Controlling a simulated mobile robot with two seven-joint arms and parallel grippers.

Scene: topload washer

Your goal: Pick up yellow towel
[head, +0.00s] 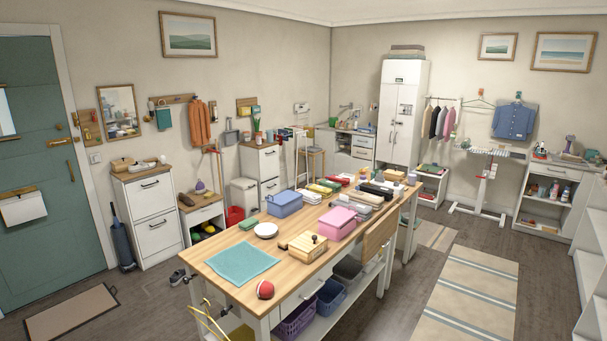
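A small yellow folded cloth (329,184), which looks like the yellow towel, lies among a row of folded cloths on the long wooden table (218,262). A green folded cloth (319,189) is beside it on the near side, and red ones (341,179) are on the far side. It is small in the head view, so its exact edges are hard to tell. Neither my left nor my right gripper is in view.
The table also bears a blue basket (284,204), a pink box (336,224), a wooden box (302,246), a white bowl (266,230), a teal cloth (241,263) and a red ball (265,289). Floor is open around a striped rug (468,295) at right.

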